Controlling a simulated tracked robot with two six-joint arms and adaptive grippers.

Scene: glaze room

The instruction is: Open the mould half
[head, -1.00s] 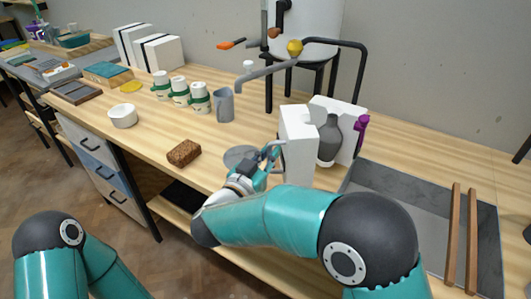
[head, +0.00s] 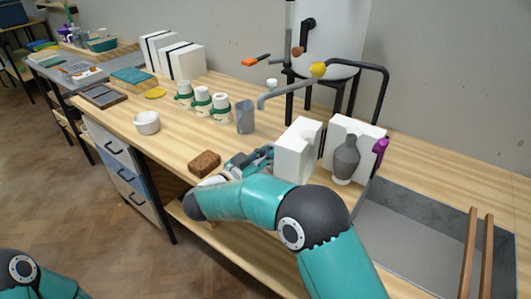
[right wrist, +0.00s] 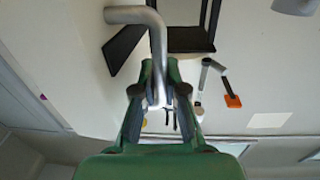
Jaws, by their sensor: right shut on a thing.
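The white mould half (head: 290,157) stands upright on the wooden bench, with part of its hollow showing on top. To its right are a grey vase (head: 346,157) and the other white mould half (head: 367,128) behind it. A gap shows between the near half and the vase. My right gripper (head: 262,157) is shut at the left side of the near half; the exact hold is partly hidden. The right wrist view shows its fingers (right wrist: 159,100) close together, with something pale between them. My left arm shows at the lower left, its gripper out of view.
A brown sponge (head: 205,163) lies left of my right gripper. A grey mug (head: 245,117) and several green-banded cups stand behind. A spout (head: 290,92) hangs over the bench. A sunken grey basin (head: 410,240) with two wooden slats (head: 470,250) is at right.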

